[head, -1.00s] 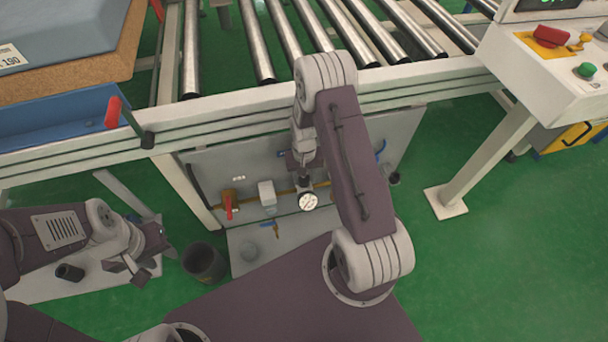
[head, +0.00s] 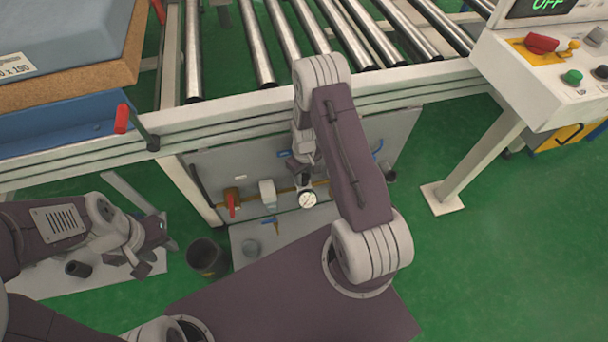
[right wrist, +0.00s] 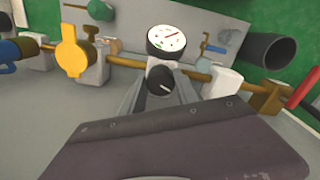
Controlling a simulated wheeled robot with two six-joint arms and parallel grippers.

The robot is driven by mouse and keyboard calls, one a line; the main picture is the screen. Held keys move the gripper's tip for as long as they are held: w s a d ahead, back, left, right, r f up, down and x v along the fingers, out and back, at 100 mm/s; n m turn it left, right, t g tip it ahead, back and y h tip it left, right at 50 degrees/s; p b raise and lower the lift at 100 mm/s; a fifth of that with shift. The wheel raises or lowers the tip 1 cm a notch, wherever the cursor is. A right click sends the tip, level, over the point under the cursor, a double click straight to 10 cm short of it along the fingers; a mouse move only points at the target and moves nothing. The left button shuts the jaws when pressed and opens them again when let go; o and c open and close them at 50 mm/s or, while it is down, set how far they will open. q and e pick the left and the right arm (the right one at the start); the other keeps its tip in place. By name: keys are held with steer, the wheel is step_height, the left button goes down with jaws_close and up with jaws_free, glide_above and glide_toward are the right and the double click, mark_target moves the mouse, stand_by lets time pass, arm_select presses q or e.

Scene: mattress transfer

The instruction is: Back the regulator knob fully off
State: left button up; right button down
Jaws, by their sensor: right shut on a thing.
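The black regulator knob (right wrist: 160,81) sits just below the round white pressure gauge (right wrist: 166,41) in the right wrist view. The knob carries a pale mark pointing to the lower right. My right gripper (right wrist: 158,100) is shut on the knob, one finger on each side. In the head view the gauge (head: 308,200) shows just below my right gripper (head: 305,178), and the knob is hidden there. The gauge's red needle points to the upper right in the wrist view. My left gripper (head: 152,250) is open and empty at the lower left, well away from the regulator.
A yellow pipe with a red-handled valve (head: 231,203) and a white block (head: 267,192) runs along the grey panel under the roller conveyor (head: 265,60). A dark cup (head: 206,258) stands on the left. A control box (head: 548,70) reads OFF at the upper right.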

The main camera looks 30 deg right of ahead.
mark_target(304, 177)
stand_by(0.3)
steer(key=c, duration=0.9)
jaws_free()
steer(key=shift+r, duration=0.1)
step_height(304, 177, up, 8)
steer(key=p, duration=0.3)
steer(key=shift+r, duration=0.45)
